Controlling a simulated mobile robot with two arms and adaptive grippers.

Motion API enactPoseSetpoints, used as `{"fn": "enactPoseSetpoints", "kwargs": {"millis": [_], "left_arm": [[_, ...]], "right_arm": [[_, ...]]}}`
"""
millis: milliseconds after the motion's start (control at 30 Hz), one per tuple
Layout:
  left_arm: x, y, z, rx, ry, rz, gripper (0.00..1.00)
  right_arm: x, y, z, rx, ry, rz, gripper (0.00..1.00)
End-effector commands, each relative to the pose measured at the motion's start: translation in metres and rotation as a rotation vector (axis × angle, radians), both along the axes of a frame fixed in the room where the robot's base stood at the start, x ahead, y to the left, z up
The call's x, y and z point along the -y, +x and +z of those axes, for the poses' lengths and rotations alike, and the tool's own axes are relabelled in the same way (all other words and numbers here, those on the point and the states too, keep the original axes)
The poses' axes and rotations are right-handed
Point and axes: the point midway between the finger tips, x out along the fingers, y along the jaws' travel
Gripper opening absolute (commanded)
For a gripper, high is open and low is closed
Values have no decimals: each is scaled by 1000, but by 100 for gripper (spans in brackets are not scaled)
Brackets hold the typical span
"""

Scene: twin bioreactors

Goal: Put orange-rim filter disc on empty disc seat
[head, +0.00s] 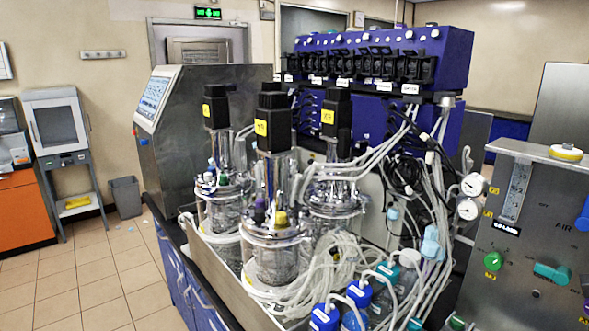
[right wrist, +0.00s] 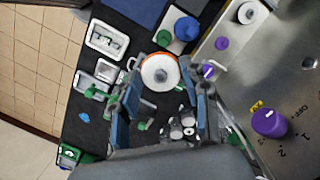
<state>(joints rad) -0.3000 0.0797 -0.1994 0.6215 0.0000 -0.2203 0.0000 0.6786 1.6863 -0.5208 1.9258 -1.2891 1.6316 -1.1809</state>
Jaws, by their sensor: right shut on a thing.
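In the right wrist view, my right gripper (right wrist: 160,82) is shut on the orange-rim filter disc (right wrist: 159,73). The disc is round and white with a dark centre hub, and its orange rim shows along the upper right edge. It is held between the fingertips, above a dark bench top. My left gripper is not in either view, and the right gripper does not show in the head view. I cannot pick out an empty disc seat with certainty. In the head view a white disc with a yellow rim (head: 565,152) sits on top of the metal panel box at the right.
In the wrist view, a steel panel with a purple knob (right wrist: 269,123) lies to the right. A blue-capped bottle (right wrist: 187,29), white trays (right wrist: 105,39) and small glassware are on the dark bench. In the head view, glass bioreactors (head: 275,240) and loose tubing crowd the middle.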

Motion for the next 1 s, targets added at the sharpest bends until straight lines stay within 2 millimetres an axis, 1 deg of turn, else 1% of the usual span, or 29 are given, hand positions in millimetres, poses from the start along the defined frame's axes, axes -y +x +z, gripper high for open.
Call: {"fn": "enactPoseSetpoints", "kwargs": {"millis": [33,67,100,167,200,267,300,367,400,500,600,700,800,900,1000], "left_arm": [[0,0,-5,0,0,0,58],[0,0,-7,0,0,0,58],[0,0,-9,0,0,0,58],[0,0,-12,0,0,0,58],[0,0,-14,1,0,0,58],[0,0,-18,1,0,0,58],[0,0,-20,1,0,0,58],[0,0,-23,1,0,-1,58],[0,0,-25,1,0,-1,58],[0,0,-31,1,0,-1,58],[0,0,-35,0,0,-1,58],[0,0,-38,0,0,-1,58],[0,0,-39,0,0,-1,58],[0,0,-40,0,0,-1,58],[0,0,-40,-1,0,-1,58]], "right_arm": [[-18,6,-18,7,7,92,28],[-28,8,-28,7,7,147,28],[-42,11,-40,7,6,224,28],[-63,16,-57,8,2,347,28],[-79,19,-67,8,2,432,28],[-103,22,-82,10,-1,565,28],[-119,24,-90,9,-2,657,28],[-143,26,-102,9,-4,797,28],[-159,26,-109,7,-6,892,28],[-195,25,-123,6,-8,1121,28],[-223,22,-134,4,-11,1325,28],[-243,18,-141,3,-10,1485,28],[-254,14,-145,1,-10,1591,28],[-259,12,-147,0,-8,1644,28],[-261,11,-148,-2,-4,1658,28]]}}
